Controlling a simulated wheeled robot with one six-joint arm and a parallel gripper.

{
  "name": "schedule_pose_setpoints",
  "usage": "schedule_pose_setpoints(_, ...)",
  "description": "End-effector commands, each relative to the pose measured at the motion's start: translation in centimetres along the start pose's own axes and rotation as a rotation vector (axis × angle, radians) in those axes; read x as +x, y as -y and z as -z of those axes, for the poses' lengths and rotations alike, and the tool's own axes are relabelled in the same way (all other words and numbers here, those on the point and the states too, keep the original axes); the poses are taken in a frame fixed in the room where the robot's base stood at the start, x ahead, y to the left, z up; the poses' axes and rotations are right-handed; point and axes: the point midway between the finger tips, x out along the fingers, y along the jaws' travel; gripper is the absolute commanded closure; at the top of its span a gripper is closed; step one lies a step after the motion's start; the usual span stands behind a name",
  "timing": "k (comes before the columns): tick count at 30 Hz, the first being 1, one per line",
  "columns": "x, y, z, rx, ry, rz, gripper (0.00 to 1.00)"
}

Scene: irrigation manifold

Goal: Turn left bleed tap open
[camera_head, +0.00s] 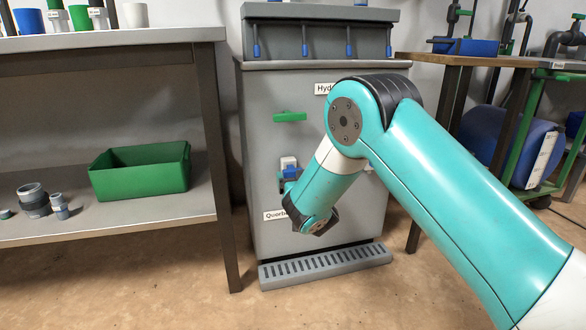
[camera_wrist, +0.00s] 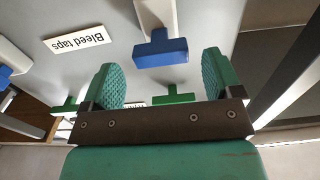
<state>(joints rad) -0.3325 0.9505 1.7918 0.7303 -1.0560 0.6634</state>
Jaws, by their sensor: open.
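The left bleed tap has a blue T-shaped handle (camera_wrist: 160,53) on a pale stem, on the grey cabinet front. In the head view the tap's white body (camera_head: 288,162) shows just above the end of my arm, which partly hides it. In the wrist view my gripper (camera_wrist: 163,75) is open, its two green ridged fingers on either side of the blue handle with a gap at each side. I see no contact. How deep the handle sits between the fingers is hard to tell. A second blue handle (camera_wrist: 8,76) is at the left edge of the wrist view.
A white "Bleed taps" label (camera_wrist: 77,39) is beside the taps. Green handles sit on the same cabinet front, one upper left (camera_head: 290,116). A drip grate (camera_head: 325,266) lies at the cabinet foot. A shelf with a green bin (camera_head: 140,182) stands at left.

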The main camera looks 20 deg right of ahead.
Motion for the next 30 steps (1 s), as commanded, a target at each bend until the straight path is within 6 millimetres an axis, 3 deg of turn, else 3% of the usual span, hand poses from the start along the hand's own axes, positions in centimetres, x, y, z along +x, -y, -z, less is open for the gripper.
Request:
schedule_pose_setpoints(7, 3.0, 0.0, -0.1, 0.000, -0.001, 0.000, 0.15)
schedule_pose_setpoints(18, 3.6, 0.1, 0.0, -0.002, 0.001, 0.002, 0.15)
schedule_pose_setpoints(24, 3.6, 0.1, 0.0, -0.002, 0.001, 0.002, 0.61)
schedule_pose_setpoints(30, 3.5, 0.1, 0.0, -0.007, 0.001, 0.002, 0.64)
